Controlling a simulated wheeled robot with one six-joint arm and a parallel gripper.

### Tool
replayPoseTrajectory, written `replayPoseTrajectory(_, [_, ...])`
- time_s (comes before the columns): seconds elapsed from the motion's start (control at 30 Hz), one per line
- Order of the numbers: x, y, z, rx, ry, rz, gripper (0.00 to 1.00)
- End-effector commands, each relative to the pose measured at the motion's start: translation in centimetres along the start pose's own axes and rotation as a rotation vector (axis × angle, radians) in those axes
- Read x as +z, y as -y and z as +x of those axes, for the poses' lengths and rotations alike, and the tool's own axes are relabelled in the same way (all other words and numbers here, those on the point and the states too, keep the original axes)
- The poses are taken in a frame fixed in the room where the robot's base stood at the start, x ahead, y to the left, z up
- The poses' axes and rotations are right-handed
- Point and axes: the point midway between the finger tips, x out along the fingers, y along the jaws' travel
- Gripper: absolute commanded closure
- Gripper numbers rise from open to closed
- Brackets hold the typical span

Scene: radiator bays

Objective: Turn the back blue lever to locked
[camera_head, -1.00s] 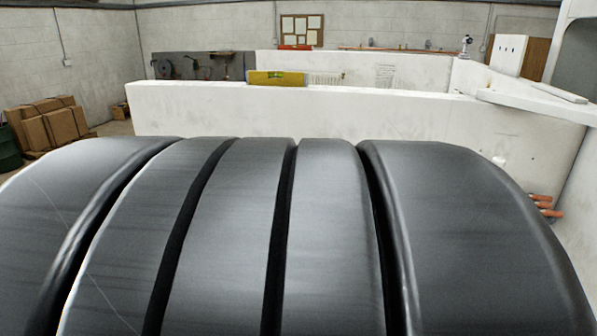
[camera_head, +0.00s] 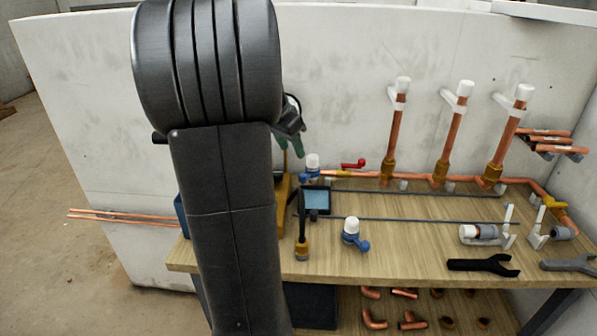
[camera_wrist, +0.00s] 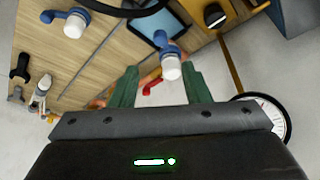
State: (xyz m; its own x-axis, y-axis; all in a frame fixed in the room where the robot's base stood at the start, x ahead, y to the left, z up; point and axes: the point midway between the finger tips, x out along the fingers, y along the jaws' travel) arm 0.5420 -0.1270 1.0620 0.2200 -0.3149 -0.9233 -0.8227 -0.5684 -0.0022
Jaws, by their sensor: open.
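My gripper (camera_wrist: 160,76) is open and holds nothing. In the head view my gripper (camera_head: 292,143) is just above and left of this valve, mostly behind my arm. I cannot tell whether the fingers touch it. A second blue lever (camera_head: 361,243) with a white cap stands nearer the bench front.
A tablet (camera_head: 316,199) stands just in front. Upright copper pipes (camera_head: 449,137) rise to the right against the white wall (camera_head: 340,60). A round gauge (camera_wrist: 279,116) is close beside my gripper. Wrenches (camera_head: 483,265) lie at front right.

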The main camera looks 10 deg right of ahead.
Motion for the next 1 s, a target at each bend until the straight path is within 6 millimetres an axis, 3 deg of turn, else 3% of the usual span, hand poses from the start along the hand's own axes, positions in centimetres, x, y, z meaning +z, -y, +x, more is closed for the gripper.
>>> replayPoseTrajectory(0.3, [0.1, -0.1, 7.0, 0.005, 0.003, -0.003, 0.57])
replayPoseTrajectory(0.5, [0.1, -0.1, 9.9, 0.002, 0.002, -0.001, 0.57])
replayPoseTrajectory(0.93, [0.1, 0.0, 10.9, 0.000, 0.001, -0.002, 0.57])
replayPoseTrajectory(1.0, [0.1, 0.0, 10.9, 0.000, 0.001, -0.002, 0.67])
